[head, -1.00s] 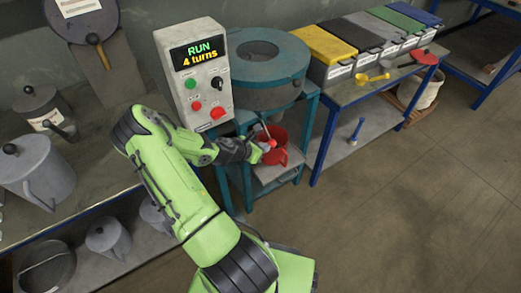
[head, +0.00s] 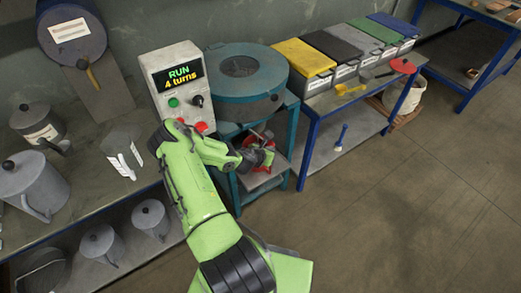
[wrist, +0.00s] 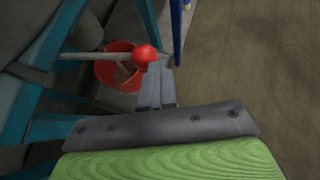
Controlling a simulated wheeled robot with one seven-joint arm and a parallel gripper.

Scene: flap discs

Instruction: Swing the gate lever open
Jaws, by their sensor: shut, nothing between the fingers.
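The gate lever is a thin grey rod ending in a red ball knob (wrist: 145,54) in the wrist view. It points across the view from the left, above the red container. My gripper (wrist: 156,68) is shut with nothing between its fingers. Its tips are right at the near side of the knob; I cannot tell whether they touch it. In the head view my gripper (head: 268,153) is low in front of the teal machine (head: 247,85), and my arm and gripper hide most of the lever.
A red container (wrist: 112,74) stands under the lever. The control box (head: 178,85) beside the machine reads "RUN 4 turns". A blue-legged bench (head: 325,100) with lidded bins stands to the right. The floor in front is clear.

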